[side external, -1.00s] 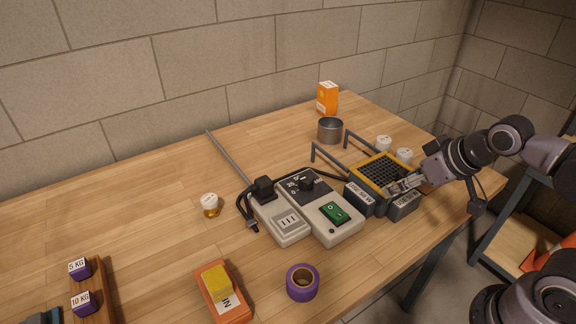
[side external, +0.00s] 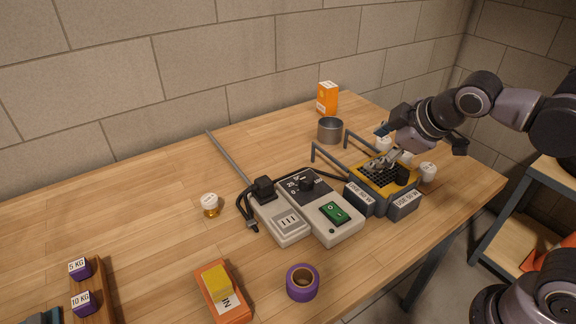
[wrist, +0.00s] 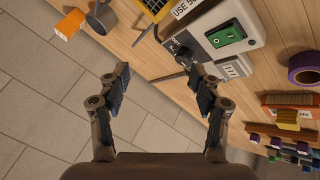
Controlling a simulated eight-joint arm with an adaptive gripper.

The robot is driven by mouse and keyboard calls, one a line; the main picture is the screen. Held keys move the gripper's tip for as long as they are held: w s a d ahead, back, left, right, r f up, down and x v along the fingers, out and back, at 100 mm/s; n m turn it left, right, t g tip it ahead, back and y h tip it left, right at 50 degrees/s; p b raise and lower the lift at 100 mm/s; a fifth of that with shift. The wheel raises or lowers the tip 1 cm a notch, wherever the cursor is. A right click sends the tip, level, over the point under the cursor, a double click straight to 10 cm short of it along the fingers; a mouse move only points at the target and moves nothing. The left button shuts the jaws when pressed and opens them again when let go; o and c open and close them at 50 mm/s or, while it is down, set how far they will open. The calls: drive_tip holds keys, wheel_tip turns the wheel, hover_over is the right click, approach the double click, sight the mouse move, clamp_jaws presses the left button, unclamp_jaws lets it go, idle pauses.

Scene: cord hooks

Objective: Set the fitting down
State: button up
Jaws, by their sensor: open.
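My gripper (side external: 382,161) is above the back part of the yellow-framed black grille (side external: 372,166) in the side view. In the wrist view my gripper (wrist: 160,86) is open, with nothing between its fingers. A small black piece (side external: 402,176) rests at the right front of the grille, apart from my fingers. It may be the fitting, but its shape is too small to make out. The grille box (wrist: 152,8) shows only partly at the top of the wrist view, and the black piece is not clear there.
A grey switch unit (side external: 335,228) with a green switch and a socket unit (side external: 280,222) stand left of the grille. A metal cup (side external: 330,130) and orange box (side external: 327,98) are farther back.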

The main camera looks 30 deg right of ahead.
drive_tip(key=w+a+f+n+t+y, duration=0.1)
drive_tip(key=w+a+n+t, duration=0.35)
drive_tip(key=a+n, duration=1)
drive_tip(key=w+a+n+t+y, duration=0.1)
drive_tip(key=w+a+n, duration=0.6)
drive_tip(key=a+n, duration=0.75)
approach(214, 206)
drive_tip(key=shift+w+a+r, duration=0.3)
drive_tip(key=shift+w+r, duration=0.05)
drive_tip(key=shift+w, duration=0.35)
drive_tip(key=shift+f, duration=0.35)
drive_tip(key=shift+w+f, duration=0.2)
drive_tip(key=shift+w, duration=0.05)
drive_tip(key=x, duration=0.5)
drive_tip(key=shift+x, duration=2.65)
drive_tip(key=shift+d+f, duration=0.15)
clamp_jaws()
